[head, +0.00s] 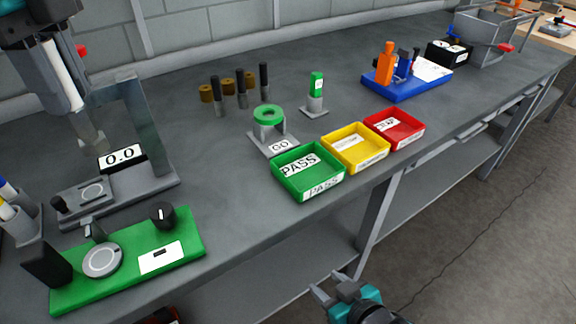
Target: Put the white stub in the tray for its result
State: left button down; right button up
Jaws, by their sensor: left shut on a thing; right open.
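My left gripper (90,136) reaches down from the upper left, its tips just above the grey stand with the 0.0 display (122,157). It is shut on a small pale piece that I take for the white stub; its outline is hard to tell from the fingers. The green PASS tray (308,187) is at the middle of the bench. A yellow tray (356,158) with an unclear label and a red tray (394,136) with a partly readable label stand beside it. My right gripper (331,284) is open and empty, off the bench's front edge.
A green base (180,235) with a knob and a round disc lies in front of the stand. A GO gauge (264,142) with a green ring stands behind the PASS tray. Dark pegs, brown rings and a green-topped block (315,95) stand further back. A blue base (408,90) is beyond the trays.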

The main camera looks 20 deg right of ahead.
aim_at(307, 174)
jog(key=i+l, duration=0.1)
jog(key=l, duration=0.4)
jog(key=i+l, duration=0.1)
jog(key=l, duration=0.95)
jog(key=i, duration=0.05)
